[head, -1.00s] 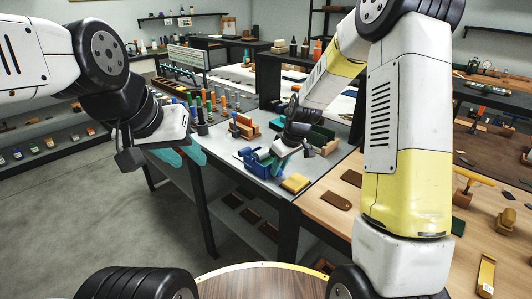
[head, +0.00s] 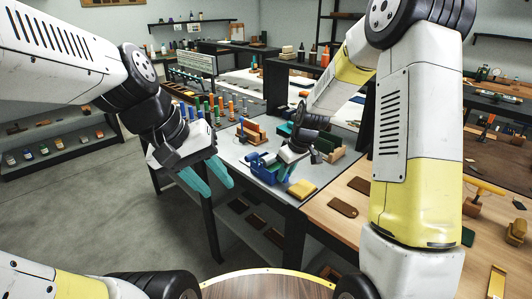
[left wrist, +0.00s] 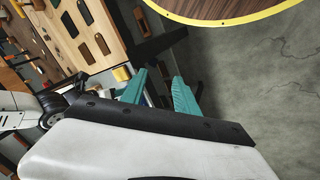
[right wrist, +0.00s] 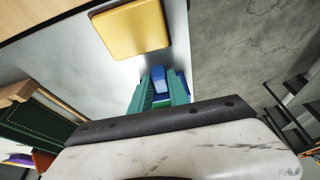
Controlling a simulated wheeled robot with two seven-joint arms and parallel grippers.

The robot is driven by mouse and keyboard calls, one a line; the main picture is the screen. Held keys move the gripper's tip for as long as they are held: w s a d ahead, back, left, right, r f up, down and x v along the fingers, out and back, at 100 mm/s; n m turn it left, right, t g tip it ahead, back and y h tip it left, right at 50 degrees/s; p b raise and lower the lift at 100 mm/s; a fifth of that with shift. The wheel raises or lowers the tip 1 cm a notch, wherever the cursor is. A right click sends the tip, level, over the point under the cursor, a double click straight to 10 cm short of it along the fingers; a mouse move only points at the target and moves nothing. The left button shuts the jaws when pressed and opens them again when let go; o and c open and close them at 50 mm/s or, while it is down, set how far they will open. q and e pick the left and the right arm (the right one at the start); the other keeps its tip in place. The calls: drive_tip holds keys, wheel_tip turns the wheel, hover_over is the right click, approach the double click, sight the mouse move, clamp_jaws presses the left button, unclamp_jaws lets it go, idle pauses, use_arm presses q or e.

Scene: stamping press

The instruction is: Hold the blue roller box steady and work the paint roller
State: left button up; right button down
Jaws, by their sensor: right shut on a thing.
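The blue roller box (head: 264,172) sits on the grey bench top. My right gripper (head: 284,164) reaches down to its right side. In the right wrist view its teal fingers (right wrist: 159,97) are shut on a blue part (right wrist: 158,76), apparently of the box; the fingers hide much of it. A small pale part on the box may be the paint roller, but I cannot make it out clearly. My left gripper (head: 208,181) is open and empty, in front and left of the box, over the bench's left edge. Its parted teal fingers show in the left wrist view (left wrist: 160,92).
A yellow block (head: 301,189) lies just right of the box, near the front edge. A wooden holder (head: 253,132) and a row of coloured handles (head: 218,108) stand behind. A wooden bench (head: 345,228) adjoins on the right. Open floor lies left.

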use_arm(q)
drive_tip(key=d+f+n+g+h, duration=0.2)
drive_tip(key=d+f+n+h, duration=0.1)
use_arm(e)
drive_tip(key=shift+s+f, duration=0.1)
drive_tip(key=shift+f, duration=0.05)
use_arm(q)
drive_tip(key=n+t+h, duration=0.6)
drive_tip(key=n+t, duration=0.5)
drive_tip(key=n, duration=1.1)
approach(246, 160)
drive_tip(key=shift+x, duration=5)
use_arm(e)
drive_tip(key=shift+s, duration=0.1)
